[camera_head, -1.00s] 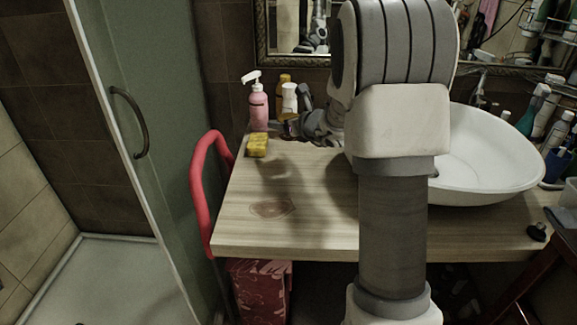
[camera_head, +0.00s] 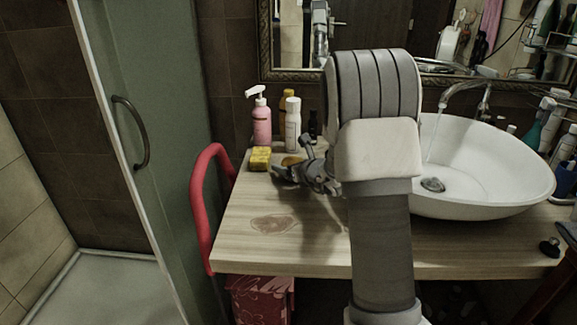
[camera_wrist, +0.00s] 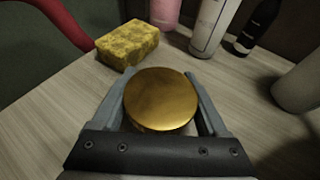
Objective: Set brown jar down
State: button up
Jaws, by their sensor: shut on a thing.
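The brown jar shows mainly as its round gold lid (camera_wrist: 160,99) in the wrist view; its body is mostly hidden below the lid. In the head view a small gold patch of the jar (camera_head: 291,161) shows just behind my gripper (camera_head: 284,173). My gripper also shows in the wrist view (camera_wrist: 160,92), with one finger on each side of the jar, shut on it. The jar is upright over the wooden counter (camera_head: 320,255). I cannot tell whether its base touches the counter.
A yellow sponge (camera_head: 260,158) lies left of the jar. A pink pump bottle (camera_head: 262,122), a white bottle (camera_head: 293,125) and an amber bottle (camera_head: 286,100) stand behind. A white basin (camera_head: 500,175) is at right. The counter's front left is clear.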

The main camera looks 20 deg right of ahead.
jog(key=o, duration=1.4)
jog(key=shift+o, duration=0.2)
